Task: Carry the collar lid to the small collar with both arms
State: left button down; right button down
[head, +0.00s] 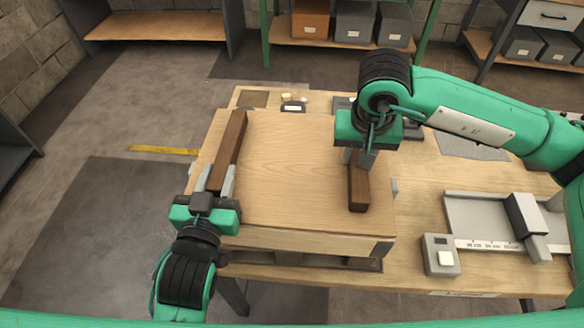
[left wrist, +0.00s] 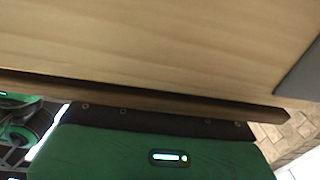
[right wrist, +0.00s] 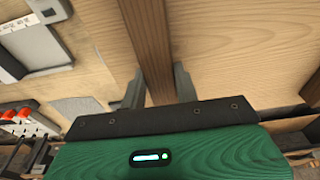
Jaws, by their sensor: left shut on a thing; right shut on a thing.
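The collar lid (head: 287,165) is a pale wooden panel with two dark brown battens. It spans the front middle of the bench. My left gripper (head: 215,182) is shut on the left batten (head: 230,143), near its front end. My right gripper (head: 359,160) is shut on the right batten (head: 358,193); its fingers straddle that batten (right wrist: 145,35) in the right wrist view. Below the lid's front edge a wooden wall with a grey metal corner (head: 382,249) shows, with a dark gap underneath. The lid hides most of this; I cannot tell whether it is the small collar or whether the lid touches it.
A grey measuring fixture with a ruler (head: 490,246) stands on the bench at the right. Small items (head: 293,103) lie at the bench's back edge. Shelves with boxes (head: 310,20) stand behind. Floor with a yellow strip (head: 160,150) is open at the left.

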pick_arm(q)
jog(key=shift+d+f, duration=0.1)
jog(key=shift+f, duration=0.25)
pick_arm(e)
jog(key=shift+s+a+f, duration=0.1)
jog(key=shift+a+f, duration=0.05)
jog(key=shift+f, duration=0.25)
pick_arm(q)
jog(key=c, duration=1)
grip_release()
jog(key=shift+r, duration=0.15)
jog(key=shift+c, duration=0.2)
pick_arm(e)
jog(key=c, duration=1)
grip_release()
jog(key=shift+r, duration=0.15)
jog(key=shift+c, duration=0.2)
pick_arm(q)
jog(key=shift+r, duration=0.1)
pick_arm(e)
jog(key=shift+r, duration=0.15)
